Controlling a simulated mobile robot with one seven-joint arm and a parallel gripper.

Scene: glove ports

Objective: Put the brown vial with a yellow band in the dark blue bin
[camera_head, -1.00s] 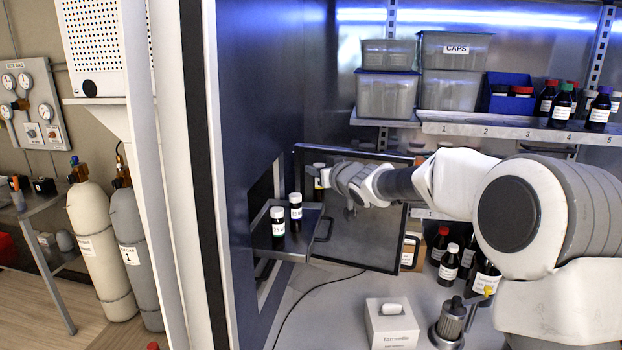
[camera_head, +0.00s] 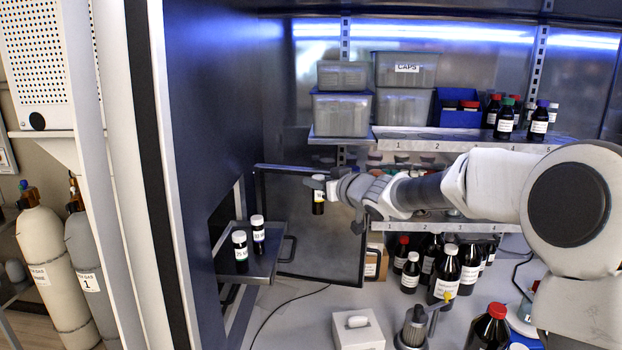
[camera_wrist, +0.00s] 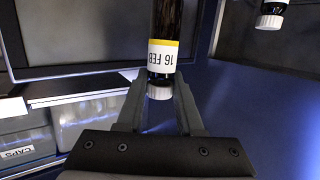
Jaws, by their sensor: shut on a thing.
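My gripper (camera_head: 322,187) is shut on the brown vial with a yellow band (camera_head: 318,203), holding it in the air in front of the open dark door panel. In the wrist view the same vial (camera_wrist: 164,50) sits between the two fingers, upside down in the picture, with a white cap and a label reading "16 FEB". The dark blue bin (camera_head: 459,108) stands on the upper shelf at the right of the grey boxes. It holds red-capped and dark-capped items.
Two white-capped vials (camera_head: 240,250) (camera_head: 258,232) stand on a small tray (camera_head: 278,262) at the left wall port. Grey boxes, one marked CAPS (camera_head: 406,68), sit left of the bin. Several bottles stand right of it. A white tissue box (camera_head: 358,330) is on the bench.

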